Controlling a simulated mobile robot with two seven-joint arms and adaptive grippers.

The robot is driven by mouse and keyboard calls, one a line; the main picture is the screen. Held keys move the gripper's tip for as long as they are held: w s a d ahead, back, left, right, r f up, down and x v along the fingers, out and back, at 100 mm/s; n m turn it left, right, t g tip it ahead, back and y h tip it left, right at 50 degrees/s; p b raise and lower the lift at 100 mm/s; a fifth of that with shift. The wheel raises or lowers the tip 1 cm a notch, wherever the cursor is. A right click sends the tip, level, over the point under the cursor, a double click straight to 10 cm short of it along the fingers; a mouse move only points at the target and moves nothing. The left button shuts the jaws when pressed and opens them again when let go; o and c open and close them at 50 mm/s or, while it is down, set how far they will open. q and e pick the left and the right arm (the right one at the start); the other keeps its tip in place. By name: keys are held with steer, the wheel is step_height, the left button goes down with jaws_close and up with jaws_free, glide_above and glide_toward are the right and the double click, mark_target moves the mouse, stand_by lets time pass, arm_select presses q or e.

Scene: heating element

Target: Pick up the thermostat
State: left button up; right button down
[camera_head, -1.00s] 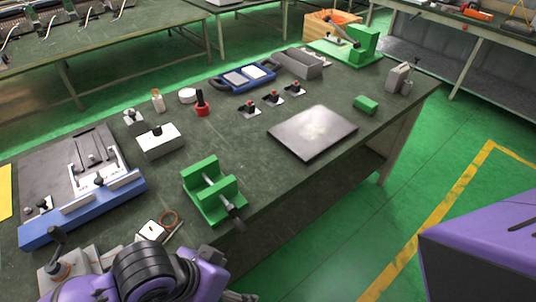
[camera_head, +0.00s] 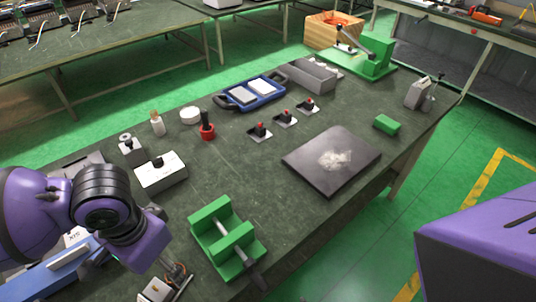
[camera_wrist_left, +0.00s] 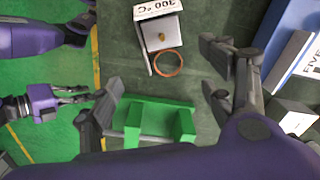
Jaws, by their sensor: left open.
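The thermostat is most likely the small metal box with a white "300 °C" label and a copper ring (camera_wrist_left: 160,35). It lies on the bench at the top of the left wrist view. In the head view, the box (camera_head: 156,290) shows partly at the bottom edge. My left gripper (camera_wrist_left: 160,82) is open and empty, its fingers spread to either side below the ring. In the head view its fingers are mostly hidden behind my purple wrist. My right gripper (camera_wrist_left: 78,95) shows small at the left of the wrist view; its jaw state is unclear.
A green vise (camera_head: 226,240) stands close beside the box. A blue-based fixture (camera_head: 62,270) lies on the other side, partly behind my arm. A white box (camera_head: 160,173), a dark plate (camera_head: 332,160) and red-topped switches (camera_head: 283,117) stand farther off.

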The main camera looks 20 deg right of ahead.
mark_target(171, 281)
arm_select(q)
steer(key=shift+w+f, duration=0.15)
steer(key=shift+f, duration=0.2)
steer(key=f, duration=0.2)
steer(key=shift+s+f, duration=0.3)
steer(key=shift+f, duration=0.05)
steer(key=f, duration=0.3)
steer(key=shift+w+a+f+b, duration=0.15)
steer(key=shift+w+f+b, duration=0.05)
steer(key=shift+f+b, duration=0.1)
steer(key=shift+f, duration=0.25)
steer(key=c, duration=1.4)
arm_select(e)
steer(key=shift+s+d+f, duration=0.1)
steer(key=shift+s+f, duration=0.75)
steer(key=shift+s, duration=0.2)
